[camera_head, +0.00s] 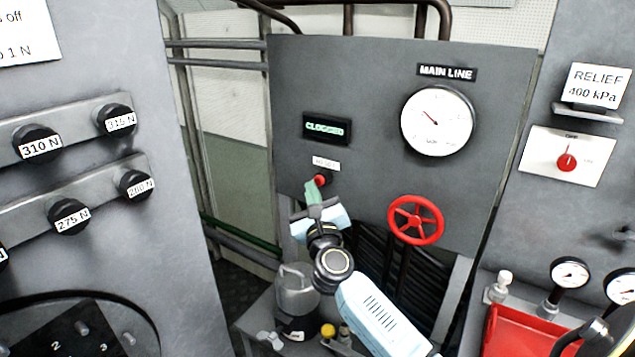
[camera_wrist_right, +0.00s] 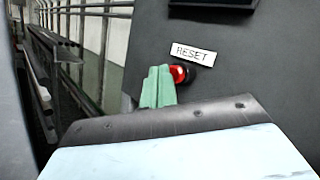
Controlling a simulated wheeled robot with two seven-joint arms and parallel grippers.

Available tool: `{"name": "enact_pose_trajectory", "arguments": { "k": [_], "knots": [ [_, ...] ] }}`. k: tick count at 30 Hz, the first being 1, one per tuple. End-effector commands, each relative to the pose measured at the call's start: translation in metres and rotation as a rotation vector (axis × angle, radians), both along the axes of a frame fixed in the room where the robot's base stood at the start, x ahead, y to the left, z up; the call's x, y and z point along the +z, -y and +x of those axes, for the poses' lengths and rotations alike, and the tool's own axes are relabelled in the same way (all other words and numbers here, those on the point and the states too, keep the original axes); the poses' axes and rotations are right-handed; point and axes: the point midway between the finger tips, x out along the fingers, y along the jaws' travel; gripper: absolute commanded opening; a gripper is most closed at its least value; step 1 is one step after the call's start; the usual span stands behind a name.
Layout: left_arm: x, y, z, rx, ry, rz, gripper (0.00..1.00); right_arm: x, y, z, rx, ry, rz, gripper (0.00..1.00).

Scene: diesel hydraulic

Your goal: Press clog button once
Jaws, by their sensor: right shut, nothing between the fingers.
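A small red button (camera_head: 321,180) sits on the grey panel under a white label, below a dark display (camera_head: 327,129) reading "CLOGGED" in green. In the right wrist view the red button (camera_wrist_right: 179,74) has a dark collar and its label (camera_wrist_right: 193,54) reads "RESET". My right gripper (camera_head: 314,190) is shut and empty, its green fingertips at the button. In the wrist view the fingertips (camera_wrist_right: 158,86) cover the button's left part. I cannot tell whether they touch it. My left gripper is not in view.
The panel (camera_head: 360,90) also carries a "MAIN LINE" gauge (camera_head: 437,120) and a red handwheel (camera_head: 415,220) right of my right arm. A grey filter-like canister (camera_head: 296,290) stands below. A left panel has labelled black knobs (camera_head: 38,143); a red tray (camera_head: 520,330) is at lower right.

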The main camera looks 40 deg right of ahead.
Motion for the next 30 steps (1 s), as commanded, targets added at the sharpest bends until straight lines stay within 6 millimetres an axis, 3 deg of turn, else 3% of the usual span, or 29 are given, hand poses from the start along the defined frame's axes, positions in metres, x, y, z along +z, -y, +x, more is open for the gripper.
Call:
{"name": "enact_pose_trajectory", "arguments": {
  "k": [30],
  "knots": [
    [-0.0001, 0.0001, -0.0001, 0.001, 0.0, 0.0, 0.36, 0.0, 0.0096, 0.0039, 0.0, 0.0, -0.001, 0.0]
  ]
}}
